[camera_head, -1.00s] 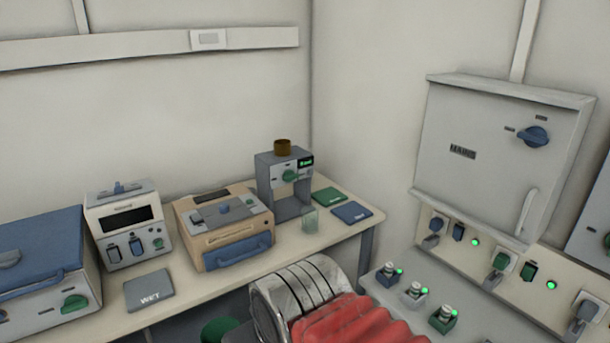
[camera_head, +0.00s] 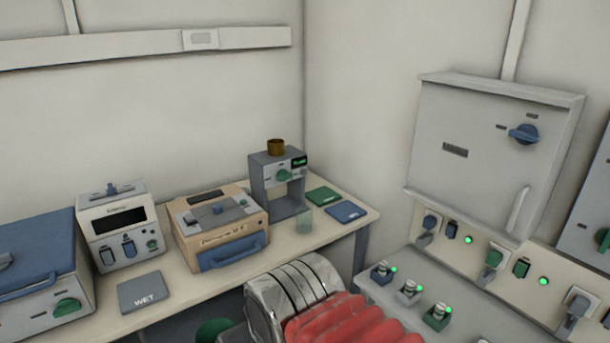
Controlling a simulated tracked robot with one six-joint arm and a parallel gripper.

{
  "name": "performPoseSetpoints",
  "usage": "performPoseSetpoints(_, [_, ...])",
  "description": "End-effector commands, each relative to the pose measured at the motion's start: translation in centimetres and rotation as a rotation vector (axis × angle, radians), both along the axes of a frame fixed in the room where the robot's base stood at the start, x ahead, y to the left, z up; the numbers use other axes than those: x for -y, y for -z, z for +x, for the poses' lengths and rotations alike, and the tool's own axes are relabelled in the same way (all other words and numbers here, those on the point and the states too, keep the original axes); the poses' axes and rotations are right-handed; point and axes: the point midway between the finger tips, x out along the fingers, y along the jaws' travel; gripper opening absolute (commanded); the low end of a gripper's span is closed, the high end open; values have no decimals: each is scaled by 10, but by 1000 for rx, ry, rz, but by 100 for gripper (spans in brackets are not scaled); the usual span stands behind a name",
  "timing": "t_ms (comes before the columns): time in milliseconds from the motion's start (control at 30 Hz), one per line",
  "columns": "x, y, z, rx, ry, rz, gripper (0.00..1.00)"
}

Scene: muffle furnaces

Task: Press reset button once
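No button with a readable reset label shows. Small controls sit on the white box with a black display (camera_head: 122,221), on the tan and grey unit with a blue handle (camera_head: 221,226) and on the grey stand with a small green-lit display (camera_head: 277,178). My gripper is not in view; the ribbed metal and red-sleeved part at the bottom centre looks like my arm.
A grey wall cabinet (camera_head: 490,165) with a blue rotary knob (camera_head: 524,134) hangs at the right, above a strip of sockets and plugs (camera_head: 490,258). A blue-lidded box (camera_head: 40,268) stands on the bench at the left. A dark WET mat (camera_head: 146,292) lies near the bench's front edge.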

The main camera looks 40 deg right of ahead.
Motion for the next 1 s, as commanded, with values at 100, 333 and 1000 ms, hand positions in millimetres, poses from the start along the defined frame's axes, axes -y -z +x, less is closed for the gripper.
performPoseSetpoints(100, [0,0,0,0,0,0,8])
performPoseSetpoints(333, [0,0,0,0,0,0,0])
performPoseSetpoints(1000, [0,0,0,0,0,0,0])
